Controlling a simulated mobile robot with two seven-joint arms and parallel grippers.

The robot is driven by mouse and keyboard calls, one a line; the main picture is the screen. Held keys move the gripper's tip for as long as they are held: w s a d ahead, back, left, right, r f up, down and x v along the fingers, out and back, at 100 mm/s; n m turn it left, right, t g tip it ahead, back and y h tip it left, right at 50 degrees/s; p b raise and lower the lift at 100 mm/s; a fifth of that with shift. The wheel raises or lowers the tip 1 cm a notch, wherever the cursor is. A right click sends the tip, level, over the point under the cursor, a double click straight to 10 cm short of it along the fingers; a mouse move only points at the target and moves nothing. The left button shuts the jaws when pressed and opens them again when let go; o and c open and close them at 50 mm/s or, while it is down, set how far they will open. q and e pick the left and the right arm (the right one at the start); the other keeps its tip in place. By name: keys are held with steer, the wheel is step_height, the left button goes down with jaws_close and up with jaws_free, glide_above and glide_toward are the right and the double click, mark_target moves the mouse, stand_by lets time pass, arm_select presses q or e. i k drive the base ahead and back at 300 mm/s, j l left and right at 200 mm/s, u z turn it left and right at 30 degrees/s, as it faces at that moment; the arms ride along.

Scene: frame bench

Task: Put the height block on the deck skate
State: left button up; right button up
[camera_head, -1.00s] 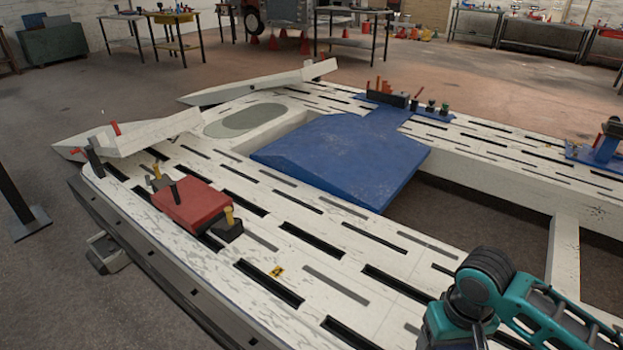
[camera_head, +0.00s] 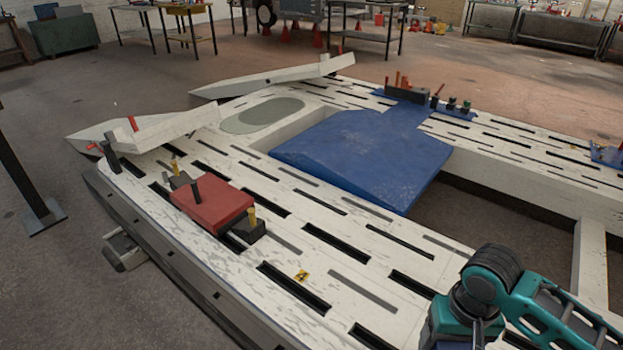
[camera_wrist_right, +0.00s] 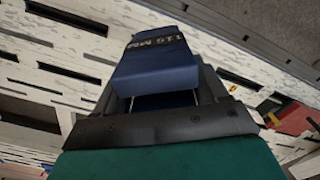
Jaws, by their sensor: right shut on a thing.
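The height block (camera_wrist_right: 158,62) is a dark blue block with "115 MM" printed on it, seen upside down in the right wrist view. My right gripper (camera_wrist_right: 160,88) is shut on it, with a dark finger on either side. A red, flat-topped unit with dark end pieces and yellow pegs, which looks like the deck skate (camera_head: 212,204), sits on the near-left deck of the frame bench (camera_head: 345,232). My left gripper is not in view.
The pale slotted deck is mostly clear between the red unit and my right arm. A blue sloping plate (camera_head: 360,160) fills part of the central opening. White ramps (camera_head: 165,131) rise at the far-left end. A blue-based tool rack (camera_head: 408,93) stands on the far deck.

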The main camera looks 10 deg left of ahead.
mark_target(216, 197)
steer(key=i+j, duration=0.25)
steer(key=j, duration=0.3)
steer(key=i+j, duration=0.2)
steer(key=j, duration=0.35)
steer(key=i+j, duration=0.25)
steer(key=j, duration=0.35)
steer(key=i+j, duration=0.2)
steer(key=j, duration=0.35)
steer(key=i+j, duration=0.25)
steer(key=j, duration=0.3)
steer(key=i+j, duration=0.2)
steer(key=j, duration=0.35)
steer(key=i+j, duration=0.25)
steer(key=j, duration=0.35)
steer(key=i+j, duration=0.2)
steer(key=j, duration=0.35)
